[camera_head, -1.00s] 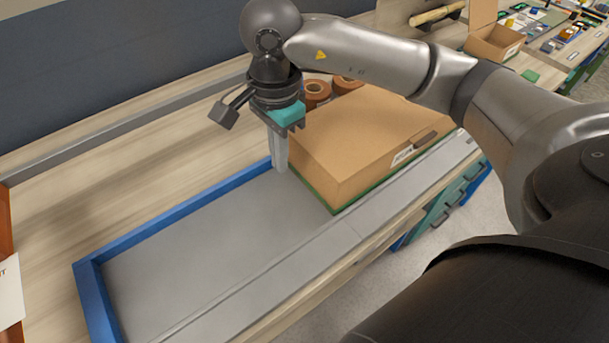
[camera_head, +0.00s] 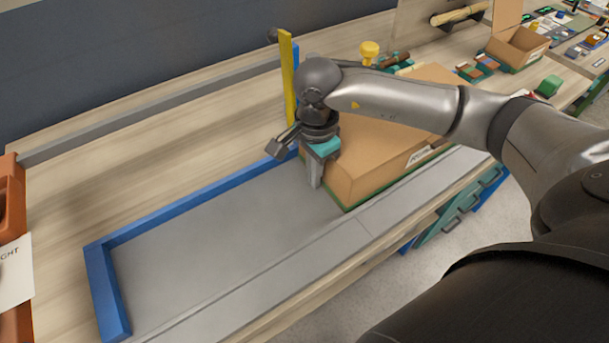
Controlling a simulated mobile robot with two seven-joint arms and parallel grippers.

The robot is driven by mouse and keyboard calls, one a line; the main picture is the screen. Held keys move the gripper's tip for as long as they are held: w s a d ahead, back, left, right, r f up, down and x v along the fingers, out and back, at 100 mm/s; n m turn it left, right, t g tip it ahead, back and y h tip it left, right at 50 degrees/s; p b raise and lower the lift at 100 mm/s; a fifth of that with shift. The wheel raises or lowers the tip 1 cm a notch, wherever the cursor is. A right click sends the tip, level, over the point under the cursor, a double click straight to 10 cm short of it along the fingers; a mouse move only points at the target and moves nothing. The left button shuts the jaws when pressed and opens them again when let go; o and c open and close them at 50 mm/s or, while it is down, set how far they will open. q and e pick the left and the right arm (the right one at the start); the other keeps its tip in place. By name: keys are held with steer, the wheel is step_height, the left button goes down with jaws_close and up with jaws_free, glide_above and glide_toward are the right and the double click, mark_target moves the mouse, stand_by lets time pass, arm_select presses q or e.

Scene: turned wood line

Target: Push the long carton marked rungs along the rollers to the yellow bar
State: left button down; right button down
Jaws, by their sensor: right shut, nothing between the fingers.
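A long brown carton (camera_head: 375,150) lies on the grey bed (camera_head: 220,235) at its right part, with a green edge along its base. A small white label (camera_head: 418,157) is on its front side; I cannot read it. My right gripper (camera_head: 315,185) points down at the carton's left end, shut and empty. I cannot tell whether its fingers touch the carton. An upright yellow bar (camera_head: 288,80) stands behind the gripper, at the back of the bed. My right arm hides part of the carton's top and its far end. My left gripper is out of view.
A blue rim (camera_head: 105,285) bounds the bed's left end and back. The bed left of the carton is bare. An orange bin (camera_head: 12,195) stands at the left edge. An open box (camera_head: 517,47) and a green block (camera_head: 549,87) sit at upper right.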

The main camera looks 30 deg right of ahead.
steer(key=shift+d, duration=0.1)
steer(key=d+b, duration=0.1)
steer(key=d, duration=0.1)
steer(key=d+b, duration=0.1)
steer(key=d, duration=0.2)
steer(key=w+d+b, duration=0.1)
steer(key=d, duration=0.2)
steer(key=shift+w, duration=0.1)
steer(key=shift+a, duration=0.15)
